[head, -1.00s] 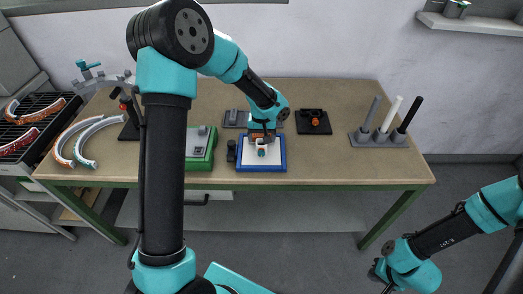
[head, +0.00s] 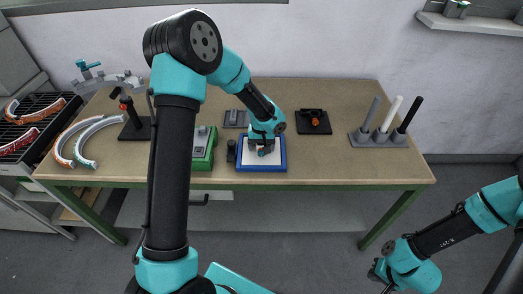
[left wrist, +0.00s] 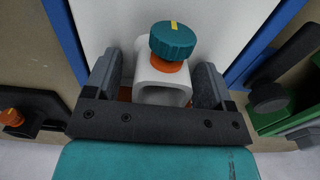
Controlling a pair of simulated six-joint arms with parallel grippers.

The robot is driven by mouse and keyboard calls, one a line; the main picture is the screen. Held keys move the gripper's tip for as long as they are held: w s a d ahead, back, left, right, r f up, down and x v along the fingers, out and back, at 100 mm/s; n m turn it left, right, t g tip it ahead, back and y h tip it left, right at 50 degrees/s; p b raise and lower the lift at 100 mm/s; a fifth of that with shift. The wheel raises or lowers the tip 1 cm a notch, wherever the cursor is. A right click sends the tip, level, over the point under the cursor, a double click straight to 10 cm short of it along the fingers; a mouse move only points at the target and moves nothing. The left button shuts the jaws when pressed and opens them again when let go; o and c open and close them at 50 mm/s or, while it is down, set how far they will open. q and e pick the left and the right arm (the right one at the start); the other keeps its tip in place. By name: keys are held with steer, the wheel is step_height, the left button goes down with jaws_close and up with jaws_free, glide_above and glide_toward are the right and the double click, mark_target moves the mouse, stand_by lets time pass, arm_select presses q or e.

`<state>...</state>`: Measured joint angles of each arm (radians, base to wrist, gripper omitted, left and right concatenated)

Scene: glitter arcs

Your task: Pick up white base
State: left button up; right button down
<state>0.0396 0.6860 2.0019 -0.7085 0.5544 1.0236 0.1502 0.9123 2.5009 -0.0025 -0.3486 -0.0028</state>
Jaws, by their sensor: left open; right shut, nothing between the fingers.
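The white base (left wrist: 147,76) is a small block with a hollow opening, topped by an orange collar and a teal knob (left wrist: 174,40). It sits on the white panel of a blue-framed tray (head: 284,166). My left gripper (left wrist: 156,78) is open, with one finger on each side of the white base. I cannot tell whether the fingers touch it. In the head view my left gripper (head: 262,147) is low over the tray and mostly hides the base. My right gripper (head: 379,274) is shut and empty, far off the table at the lower right.
A green block (head: 201,148) and a small dark part (head: 231,151) stand left of the tray. A black fixture with an orange part (head: 314,121) is behind right. A rack of rods (head: 380,137) stands farther right. Curved arcs (head: 74,140) lie at the left. The front right table is clear.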

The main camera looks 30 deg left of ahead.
arm_select(q)
steer(key=shift+c, duration=0.3)
steer(key=shift+r, duration=0.1)
steer(key=c, duration=1.3)
steer(key=shift+r, duration=0.15)
steer(key=shift+r, duration=1.6)
steer(key=s+d, duration=0.2)
steer(key=s, duration=0.2)
steer(key=s+d+r, duration=0.1)
steer(key=s+d, duration=0.1)
steer(key=s, duration=0.3)
steer(key=s+d, duration=0.3)
steer(key=s, duration=0.2)
steer(key=shift+s+d+r, duration=0.1)
steer(key=shift+r, duration=0.1)
